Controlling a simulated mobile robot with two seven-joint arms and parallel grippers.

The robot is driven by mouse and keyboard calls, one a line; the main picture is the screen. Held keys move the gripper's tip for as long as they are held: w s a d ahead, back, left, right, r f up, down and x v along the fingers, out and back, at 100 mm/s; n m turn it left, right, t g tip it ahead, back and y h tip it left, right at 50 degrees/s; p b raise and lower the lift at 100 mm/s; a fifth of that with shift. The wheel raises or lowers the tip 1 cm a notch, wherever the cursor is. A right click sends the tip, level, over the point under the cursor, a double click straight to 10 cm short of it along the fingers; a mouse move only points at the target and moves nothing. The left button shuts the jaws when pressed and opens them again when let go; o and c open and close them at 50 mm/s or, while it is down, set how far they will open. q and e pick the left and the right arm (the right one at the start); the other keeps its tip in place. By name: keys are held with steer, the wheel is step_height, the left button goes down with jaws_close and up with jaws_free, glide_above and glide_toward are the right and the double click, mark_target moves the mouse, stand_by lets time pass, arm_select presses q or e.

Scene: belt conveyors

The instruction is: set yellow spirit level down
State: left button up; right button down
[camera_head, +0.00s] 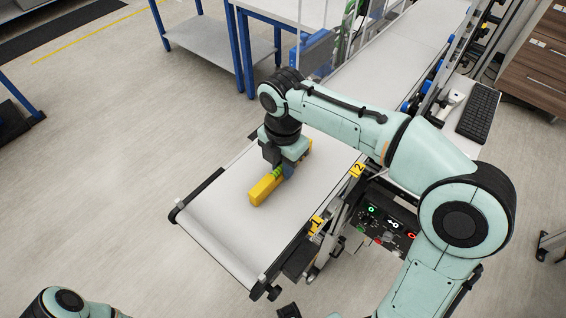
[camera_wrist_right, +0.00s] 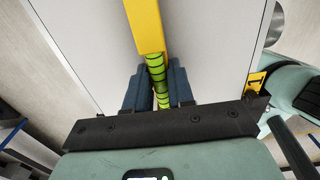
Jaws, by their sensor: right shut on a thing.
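The yellow spirit level (camera_head: 266,189) is a long yellow bar with a green vial section. It is at the near end of the conveyor belt (camera_head: 221,205), low over or on the belt; I cannot tell whether it touches. My right gripper (camera_head: 284,172) points down and is shut on its green middle. In the right wrist view the yellow body (camera_wrist_right: 146,26) runs up from the green section (camera_wrist_right: 156,72), between the two blue-grey fingers (camera_wrist_right: 157,88). The gripper hides part of the level. Of my left arm only a link shows at the bottom left; its gripper is out of view.
The belt around the level is bare. A control box (camera_head: 385,222) with lit buttons and yellow labels sits at the belt's right side. A keyboard (camera_head: 479,111) lies on a side shelf. A blue-legged table (camera_head: 219,48) stands behind left.

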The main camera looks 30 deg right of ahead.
steer(key=c, duration=1)
jaws_free()
arm_select(q)
steer(key=r+p, duration=0.1)
steer(key=w+r+p, duration=0.2)
steer(key=shift+r, duration=0.35)
arm_select(e)
step_height(320, 180, up, 12)
steer(key=shift+r, duration=0.1)
arm_select(q)
steer(key=shift+s, duration=0.1)
